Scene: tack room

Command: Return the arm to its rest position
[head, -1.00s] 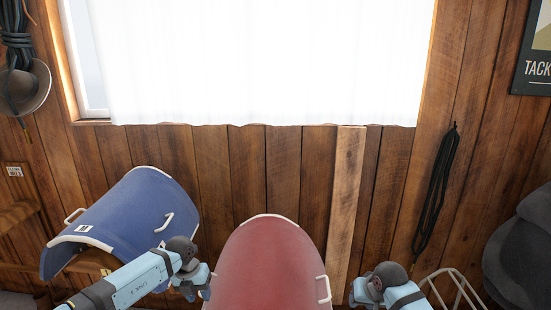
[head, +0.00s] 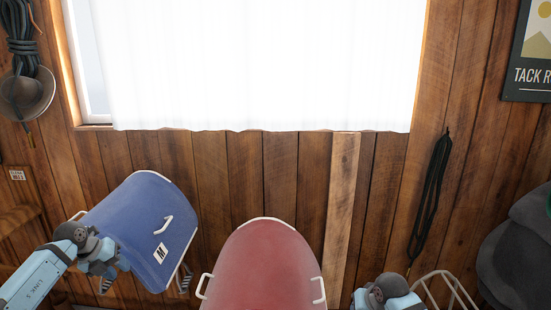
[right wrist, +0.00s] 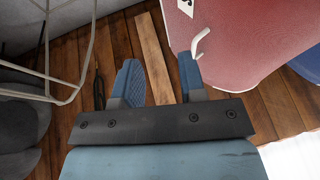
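My left arm comes in from the left in the head view, and its gripper (head: 106,284) hangs in front of the lower left part of a blue curved panel with handles (head: 140,215). I cannot tell how far apart its fingers are, and I see nothing held. My right gripper (right wrist: 158,80) is open and empty in the right wrist view, its two fingers apart. A red curved panel with white handles (head: 262,262) stands between my arms. It also shows in the right wrist view (right wrist: 240,45), beside the right finger. My right wrist shows at the bottom right of the head view; its fingers are hidden there.
A pale wire rack (head: 446,285) stands just right of my right wrist. A dark grey rounded heap (head: 515,250) is farther right. A dark rope (head: 432,195) hangs on the plank wall. A hat (head: 27,92) and coiled rope hang at the upper left.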

